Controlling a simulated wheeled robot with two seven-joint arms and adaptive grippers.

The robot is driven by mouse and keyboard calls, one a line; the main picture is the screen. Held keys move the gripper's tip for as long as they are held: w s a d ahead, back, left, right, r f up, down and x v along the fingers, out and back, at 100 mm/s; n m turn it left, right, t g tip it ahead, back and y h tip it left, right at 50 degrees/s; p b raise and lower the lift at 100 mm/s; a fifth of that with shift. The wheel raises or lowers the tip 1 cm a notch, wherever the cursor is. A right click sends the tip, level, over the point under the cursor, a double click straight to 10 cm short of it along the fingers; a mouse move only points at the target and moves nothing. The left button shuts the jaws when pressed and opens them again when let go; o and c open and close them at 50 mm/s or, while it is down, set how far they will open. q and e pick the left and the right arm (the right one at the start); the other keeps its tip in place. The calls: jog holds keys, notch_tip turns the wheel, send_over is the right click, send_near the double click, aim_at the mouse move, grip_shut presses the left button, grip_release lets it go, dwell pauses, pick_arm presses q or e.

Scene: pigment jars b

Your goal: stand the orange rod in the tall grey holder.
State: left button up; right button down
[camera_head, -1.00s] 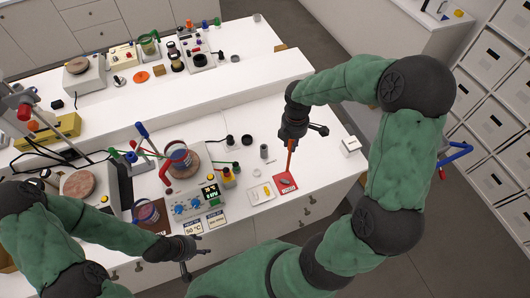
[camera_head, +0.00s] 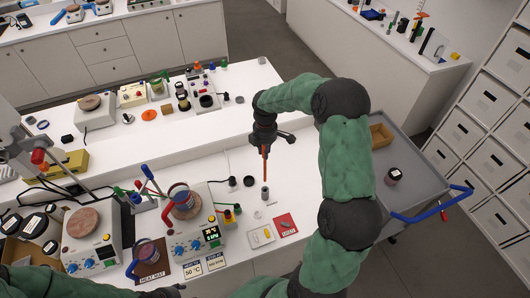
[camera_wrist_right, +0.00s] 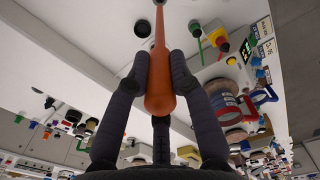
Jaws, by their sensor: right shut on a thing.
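The orange rod (camera_head: 265,168) hangs upright from my right gripper (camera_head: 265,148), which is shut on its upper part. In the right wrist view the rod (camera_wrist_right: 160,92) sits between the two dark fingers and points away from the camera. The tall grey holder (camera_head: 265,194) stands upright on the white bench, directly below the rod in the head view. The rod's lower end shows at the holder's top; I cannot tell whether it is just above or inside the mouth. My left gripper (camera_head: 170,291) is only partly in view at the bottom edge, and its fingers are unclear.
A red card (camera_head: 285,226) and a pale card (camera_head: 262,237) lie in front of the holder. A grey cart (camera_head: 405,190) carrying a dark jar (camera_head: 393,176) stands right of the bench.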

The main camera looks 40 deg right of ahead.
jog(key=b, duration=0.4)
send_over(265, 172)
jog(key=shift+w+d+f, duration=0.1)
jog(key=shift+f, duration=1.35)
jog(key=shift+w+d+f, duration=0.1)
jog(key=shift+f, duration=1.35)
jog(key=shift+b, duration=0.3)
jog(key=shift+f+b, duration=2.95)
jog(key=shift+f, duration=1.35)
jog(key=c, duration=1)
grip_release()
jog(key=shift+r, duration=0.1)
